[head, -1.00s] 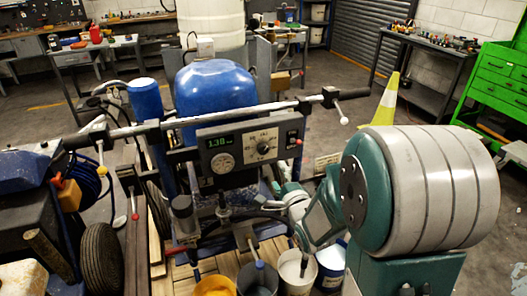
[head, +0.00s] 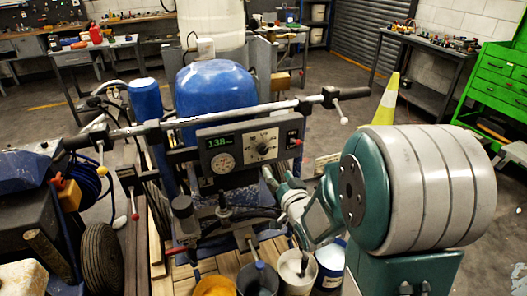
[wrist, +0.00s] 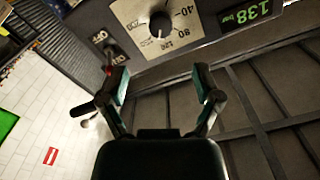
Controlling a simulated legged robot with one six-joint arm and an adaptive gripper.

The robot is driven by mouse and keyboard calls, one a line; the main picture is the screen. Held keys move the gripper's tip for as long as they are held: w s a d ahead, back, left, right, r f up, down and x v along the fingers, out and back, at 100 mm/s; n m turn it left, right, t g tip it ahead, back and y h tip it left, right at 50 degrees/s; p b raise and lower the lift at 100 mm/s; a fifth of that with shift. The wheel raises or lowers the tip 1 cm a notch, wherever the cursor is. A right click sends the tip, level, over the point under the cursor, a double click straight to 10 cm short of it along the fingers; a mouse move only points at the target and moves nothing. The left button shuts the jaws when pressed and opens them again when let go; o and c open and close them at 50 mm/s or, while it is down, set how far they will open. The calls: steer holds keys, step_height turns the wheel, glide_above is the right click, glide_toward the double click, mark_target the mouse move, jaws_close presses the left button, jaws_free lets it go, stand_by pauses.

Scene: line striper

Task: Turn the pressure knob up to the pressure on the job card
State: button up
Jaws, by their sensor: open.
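The pressure knob (head: 263,149) is a dark round knob on a pale dial plate on the grey control panel (head: 237,178). In the wrist view the knob (wrist: 160,24) is ahead of my fingertips, near the top, with 40, 80 and 120 on its plate. The green display (head: 221,142) beside it reads 138 in the wrist view (wrist: 248,16). My gripper (wrist: 162,82) is open and empty, its two fingers apart and clear of the knob. In the head view my gripper (head: 269,174) is just below the panel's right part. No job card is readable.
An OFF-marked switch (wrist: 107,52) sits beside the dial plate. A round gauge (head: 223,163) is below the display. A long handlebar (head: 215,118) crosses above the panel. Several paint buckets (head: 291,270) stand below my arm. A striped cone (head: 386,100) stands behind.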

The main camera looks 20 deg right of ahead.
mark_target(264, 152)
steer(key=w+n, duration=0.2)
steer(key=w, duration=0.1)
steer(key=w+n, duration=0.2)
steer(key=w, duration=0.2)
steer(key=w+n, duration=0.2)
steer(key=w, duration=0.2)
steer(key=shift+a+n, duration=0.2)
steer(key=shift+n, duration=0.2)
jaws_close()
